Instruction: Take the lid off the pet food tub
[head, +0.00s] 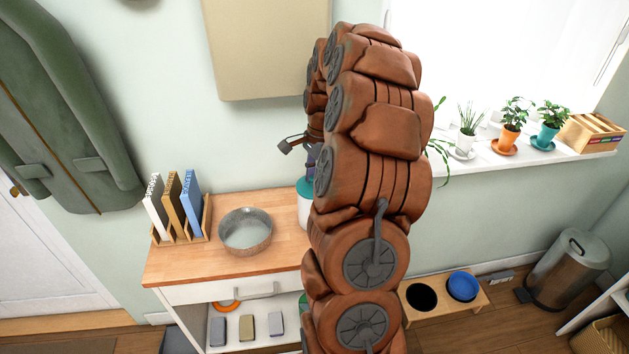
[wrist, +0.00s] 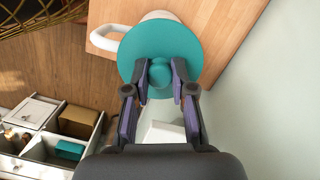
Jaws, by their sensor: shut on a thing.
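In the wrist view, the teal lid (wrist: 195,45) is a round disc with a teal knob (wrist: 160,73) at its middle. My gripper (wrist: 160,82) is shut on the knob, with a finger on each side. Part of the white pet food tub (wrist: 158,15) shows beyond the lid, with its white handle (wrist: 103,33) to the left. In the head view, the lid (head: 304,187) and the white tub (head: 304,211) show only as slivers at the worktop's right; my arm hides the rest. I cannot tell whether the lid touches the rim.
The wooden worktop (head: 190,262) also holds a metal bowl (head: 246,232) and books in a rack (head: 182,210). A beige wall cabinet (head: 267,50) hangs above. Potted plants (head: 513,118) stand on the windowsill at right. A raised feeder (head: 440,312) stands on the floor.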

